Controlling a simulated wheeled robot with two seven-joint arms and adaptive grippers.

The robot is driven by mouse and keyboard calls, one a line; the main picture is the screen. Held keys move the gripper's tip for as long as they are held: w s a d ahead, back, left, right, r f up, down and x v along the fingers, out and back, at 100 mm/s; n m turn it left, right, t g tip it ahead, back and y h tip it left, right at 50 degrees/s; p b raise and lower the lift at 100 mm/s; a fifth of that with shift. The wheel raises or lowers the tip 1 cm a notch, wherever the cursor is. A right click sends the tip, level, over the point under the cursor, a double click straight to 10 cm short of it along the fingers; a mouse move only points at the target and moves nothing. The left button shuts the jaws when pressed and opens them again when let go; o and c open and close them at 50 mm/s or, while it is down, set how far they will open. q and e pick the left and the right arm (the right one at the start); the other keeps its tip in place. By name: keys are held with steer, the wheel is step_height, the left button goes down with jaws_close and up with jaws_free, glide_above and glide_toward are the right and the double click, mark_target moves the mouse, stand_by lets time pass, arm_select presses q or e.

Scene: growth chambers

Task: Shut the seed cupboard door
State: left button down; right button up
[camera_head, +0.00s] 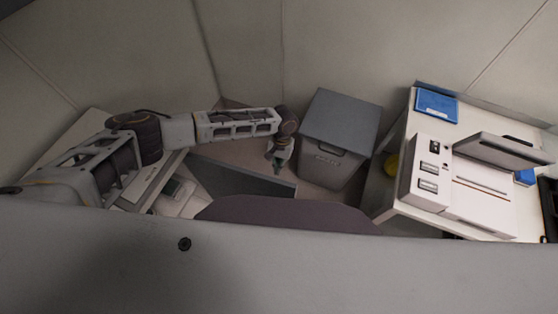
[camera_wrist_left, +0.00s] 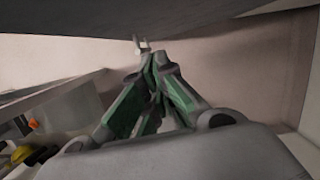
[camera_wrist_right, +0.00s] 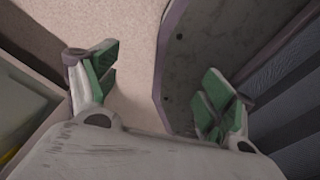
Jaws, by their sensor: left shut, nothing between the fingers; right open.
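The seed cupboard door (camera_head: 235,178) is a dark grey panel standing open, reaching right from the cupboard (camera_head: 150,182) at the left of the head view. The cupboard's inside is partly visible, with pale items in it. My left gripper (camera_head: 278,168) is shut and empty, pointing down at the door's free end. Whether it touches the door I cannot tell. In the left wrist view its closed fingers (camera_wrist_left: 148,62) lie below a dark grey panel (camera_wrist_left: 150,22), probably the door. My right gripper (camera_wrist_right: 155,90) is open and empty over the floor; it is hidden in the head view.
A grey lidded bin (camera_head: 340,120) stands just right of my left gripper. Farther right, a white bench (camera_head: 395,150) carries a white machine (camera_head: 470,190) and a blue item (camera_head: 437,105). Yellow and orange items (camera_wrist_left: 22,152) show at lower left in the left wrist view.

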arm_select(q)
steer(key=s, duration=0.2)
steer(key=s+a+p, duration=0.1)
steer(key=s, duration=0.1)
steer(key=shift+f, duration=0.1)
arm_select(e)
steer(key=shift+s+a+r, duration=0.15)
steer(key=shift+a+r, duration=0.5)
steer(key=shift+a, duration=0.1)
steer(key=shift+d, duration=0.1)
steer(key=shift+d, duration=0.45)
arm_select(q)
steer(key=shift+s, duration=0.1)
arm_select(e)
steer(key=shift+s, duration=0.15)
